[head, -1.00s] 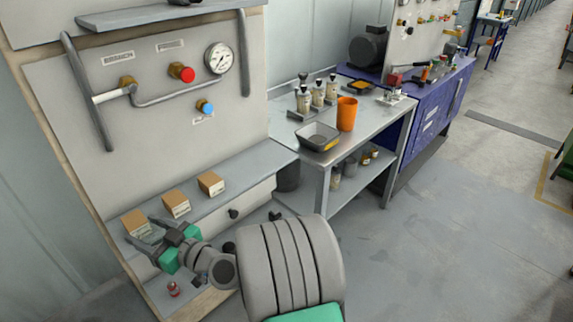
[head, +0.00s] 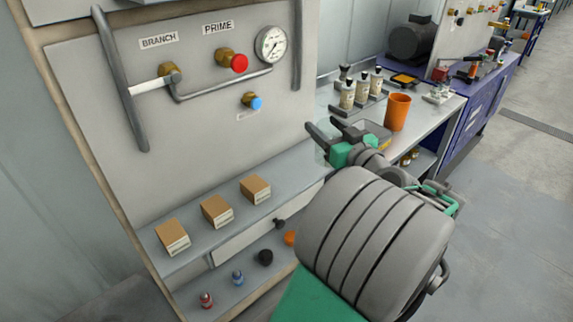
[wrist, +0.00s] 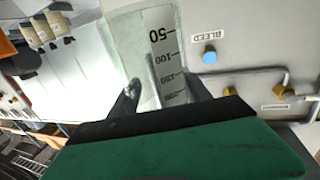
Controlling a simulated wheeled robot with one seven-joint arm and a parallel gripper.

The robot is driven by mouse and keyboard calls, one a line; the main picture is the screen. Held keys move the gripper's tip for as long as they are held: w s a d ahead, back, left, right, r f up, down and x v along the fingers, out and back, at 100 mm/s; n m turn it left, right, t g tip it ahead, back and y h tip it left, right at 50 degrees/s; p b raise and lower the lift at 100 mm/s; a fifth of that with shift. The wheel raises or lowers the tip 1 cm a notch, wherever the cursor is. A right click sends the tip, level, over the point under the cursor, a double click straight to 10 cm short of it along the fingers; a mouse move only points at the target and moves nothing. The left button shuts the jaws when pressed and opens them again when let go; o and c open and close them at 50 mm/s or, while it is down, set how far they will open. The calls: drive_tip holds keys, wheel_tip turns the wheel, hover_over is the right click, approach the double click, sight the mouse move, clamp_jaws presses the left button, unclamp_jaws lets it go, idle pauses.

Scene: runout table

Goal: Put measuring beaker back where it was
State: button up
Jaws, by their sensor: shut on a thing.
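The measuring beaker (wrist: 165,50) is clear, with a dark printed scale, and fills the upper middle of the wrist view. My gripper (wrist: 165,92) is shut on it, with one finger on each side. In the head view my gripper (head: 328,133) is raised in front of the panel's right edge, by the near end of the metal table. The beaker is only a faint, see-through shape there, partly hidden by the fingers. Whether anything is inside it I cannot tell.
The metal table (head: 440,112) carries a grey tray (head: 374,131), an orange cup (head: 397,113) and several bottles (head: 347,96). The panel shelf (head: 290,181) holds three cardboard boxes (head: 216,212). A pressure gauge (head: 271,45) and valves (head: 236,62) project from the panel.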

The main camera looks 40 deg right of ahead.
drive_tip(key=w+f+p, duration=0.1)
drive_tip(key=w+f, duration=0.3)
drive_tip(key=w+d+f+p, duration=0.1)
drive_tip(key=w+f, duration=0.3)
drive_tip(key=w, duration=0.1)
drive_tip(key=w+f+p, duration=0.1)
drive_tip(key=w+f, duration=0.3)
drive_tip(key=shift+w+d+f+p, duration=0.3)
drive_tip(key=shift+p, duration=0.05)
drive_tip(key=shift+f+b, duration=0.35)
drive_tip(key=o, duration=1.4)
drive_tip(key=shift+r, duration=0.1)
drive_tip(key=shift+c, duration=0.2)
drive_tip(key=shift+r+p, duration=0.2)
drive_tip(key=shift+p, duration=0.15)
drive_tip(key=b+v, duration=0.3)
drive_tip(key=v, duration=0.9)
